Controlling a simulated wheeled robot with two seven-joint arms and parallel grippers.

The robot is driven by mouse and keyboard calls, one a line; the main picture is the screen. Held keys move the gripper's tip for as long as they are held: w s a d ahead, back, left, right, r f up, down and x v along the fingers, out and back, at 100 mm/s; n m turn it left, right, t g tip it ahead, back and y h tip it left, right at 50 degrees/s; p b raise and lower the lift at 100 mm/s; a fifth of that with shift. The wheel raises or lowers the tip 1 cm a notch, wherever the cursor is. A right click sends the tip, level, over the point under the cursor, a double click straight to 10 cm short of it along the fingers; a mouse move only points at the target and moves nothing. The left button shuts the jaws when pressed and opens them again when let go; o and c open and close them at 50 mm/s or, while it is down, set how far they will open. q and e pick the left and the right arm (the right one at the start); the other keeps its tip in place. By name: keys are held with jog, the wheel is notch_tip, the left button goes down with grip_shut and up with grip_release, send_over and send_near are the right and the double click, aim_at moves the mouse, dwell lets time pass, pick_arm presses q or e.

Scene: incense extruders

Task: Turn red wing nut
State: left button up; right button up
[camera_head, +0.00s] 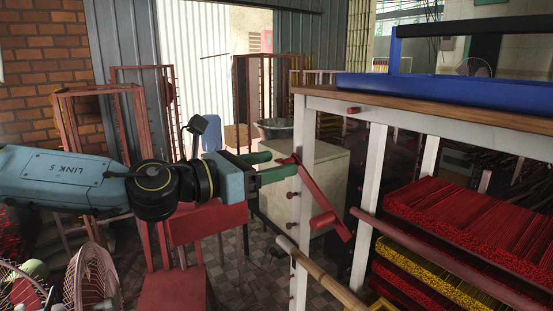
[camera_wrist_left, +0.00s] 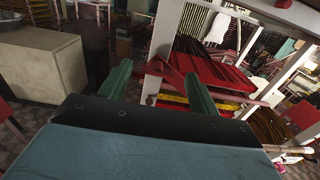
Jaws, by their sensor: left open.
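The red wing nut (camera_head: 318,197) is a long, slanted red piece with a crossbar near its lower end, at the front white post of the rack. My left gripper (camera_head: 283,165) comes in from the left with its two green fingers apart. Its fingertips are close to the upper end of the wing nut; I cannot tell whether they touch it. In the left wrist view the open fingers (camera_wrist_left: 158,73) point toward the white post, with a red part of the wing nut (camera_wrist_left: 172,74) between and beyond them. My right gripper is not in view.
The white rack post (camera_head: 302,215) stands right beside the fingers. Shelves behind it hold red incense bundles (camera_head: 455,225) and a yellow layer (camera_head: 440,268). A blue tray (camera_head: 460,92) lies on top. A red chair (camera_head: 195,225) stands below my left arm.

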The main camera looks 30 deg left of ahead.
pick_arm(q)
jog(key=shift+w+d, duration=0.25)
jog(key=shift+w, duration=0.45)
jog(key=shift+w+p, duration=0.15)
jog(key=shift+p, duration=0.15)
jog(key=c, duration=1)
